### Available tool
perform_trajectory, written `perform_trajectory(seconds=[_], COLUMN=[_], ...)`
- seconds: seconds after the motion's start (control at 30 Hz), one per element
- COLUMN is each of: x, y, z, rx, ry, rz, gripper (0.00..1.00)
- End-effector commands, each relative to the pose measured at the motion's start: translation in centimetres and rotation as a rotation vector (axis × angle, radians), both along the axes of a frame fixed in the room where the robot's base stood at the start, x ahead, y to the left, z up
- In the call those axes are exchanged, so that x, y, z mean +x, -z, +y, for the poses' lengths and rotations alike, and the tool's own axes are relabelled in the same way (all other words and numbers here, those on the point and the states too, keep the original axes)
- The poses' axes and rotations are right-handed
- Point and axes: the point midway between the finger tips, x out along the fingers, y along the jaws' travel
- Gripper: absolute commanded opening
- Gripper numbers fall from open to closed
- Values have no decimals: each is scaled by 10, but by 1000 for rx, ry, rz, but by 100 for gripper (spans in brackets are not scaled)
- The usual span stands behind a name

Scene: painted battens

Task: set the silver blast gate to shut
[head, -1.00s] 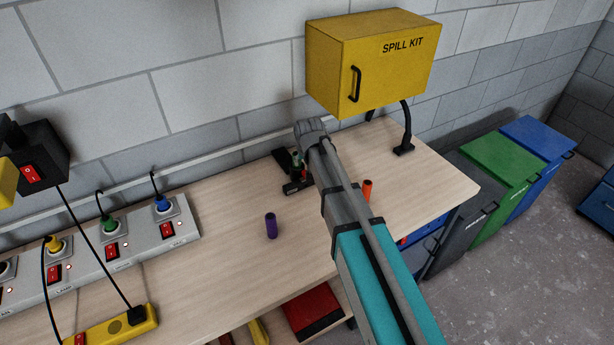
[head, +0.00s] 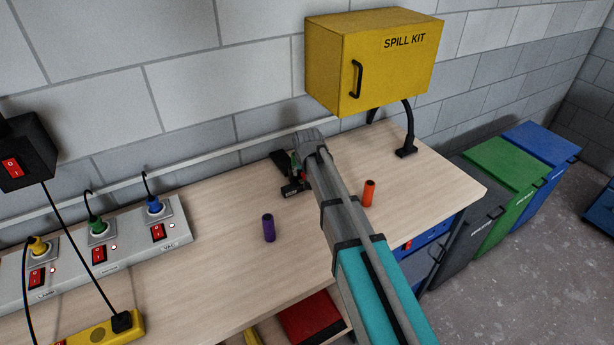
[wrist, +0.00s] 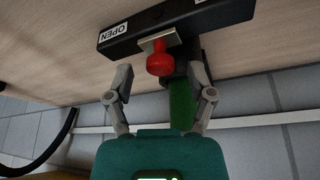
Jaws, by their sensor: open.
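My gripper (wrist: 158,76) is open, with one finger on each side of the knob; contact cannot be told. A green part (wrist: 183,105) shows behind, between the fingers. In the head view the dark fixture (head: 293,190) stands on the bench, partly hidden by my arm.
A yellow spill kit cabinet (head: 370,62) hangs on the wall above. A black bent stand (head: 407,140) is at the right. A socket strip (head: 130,247) with plugs lies left.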

Motion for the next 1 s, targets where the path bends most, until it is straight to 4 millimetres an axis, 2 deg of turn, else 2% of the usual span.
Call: perform_trajectory(seconds=[0.43,0.8,1.0], x=[1,1,0], y=[3,3,3], z=[1,1,2], rx=[0,1,0], ry=[-1,-1,-2], rz=[0,0,1], gripper=[68,0,0])
